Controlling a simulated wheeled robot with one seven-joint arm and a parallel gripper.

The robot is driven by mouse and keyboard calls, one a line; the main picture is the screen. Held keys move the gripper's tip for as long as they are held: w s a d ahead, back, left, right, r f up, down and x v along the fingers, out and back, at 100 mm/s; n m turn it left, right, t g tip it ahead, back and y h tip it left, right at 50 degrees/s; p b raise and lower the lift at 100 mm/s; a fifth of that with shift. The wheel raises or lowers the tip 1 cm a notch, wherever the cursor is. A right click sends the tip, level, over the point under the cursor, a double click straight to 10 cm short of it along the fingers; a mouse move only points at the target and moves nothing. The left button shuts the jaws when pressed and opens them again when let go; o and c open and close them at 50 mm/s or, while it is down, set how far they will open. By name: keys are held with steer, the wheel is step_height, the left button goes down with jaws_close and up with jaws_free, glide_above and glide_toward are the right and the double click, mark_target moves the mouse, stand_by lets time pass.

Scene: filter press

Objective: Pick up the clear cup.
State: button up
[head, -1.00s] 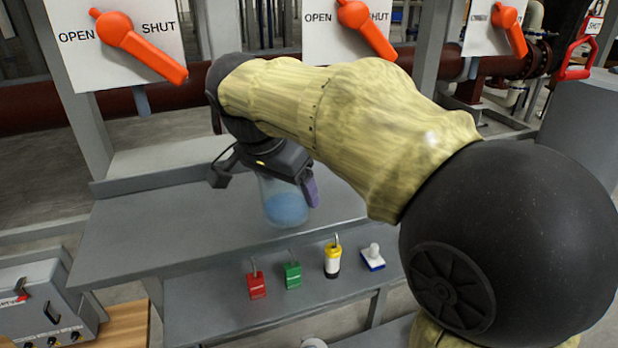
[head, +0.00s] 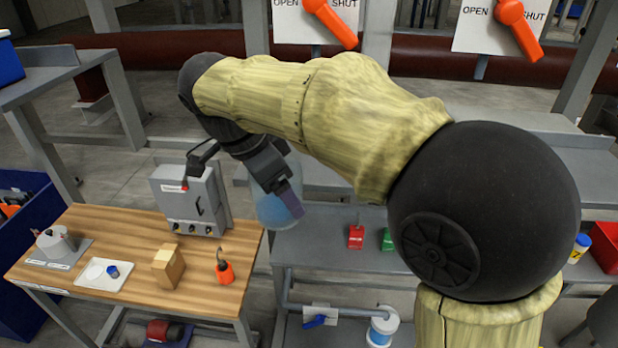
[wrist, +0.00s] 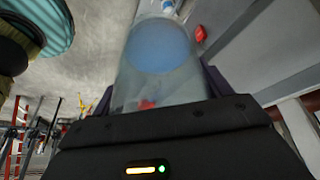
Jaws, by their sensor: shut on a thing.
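The clear cup (wrist: 158,65) fills the middle of the wrist view, see-through with a blue round part showing. In the head view the cup (head: 277,208) hangs below my arm, bluish toward its lower end. My gripper (head: 287,200) is shut on it, with a dark purple finger along its side. In the wrist view a purple finger shows on each side of the cup. The cup is held in the air beside the wooden table's right edge. Its upper part is partly hidden by my gripper in the head view.
A wooden table (head: 135,235) at left holds a grey control box (head: 190,200), a wooden block (head: 168,266), an orange padlock (head: 224,270) and a white tray (head: 88,282). A grey bench (head: 330,243) holds a red lock (head: 356,236) and a green lock (head: 387,240). A blue bin (head: 35,250) stands far left.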

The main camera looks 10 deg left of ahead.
steer(key=shift+s+a, duration=0.3)
steer(key=shift+a, duration=0.25)
steer(key=shift+s+a, duration=0.25)
steer(key=shift+a, duration=0.25)
steer(key=shift+f, duration=0.1)
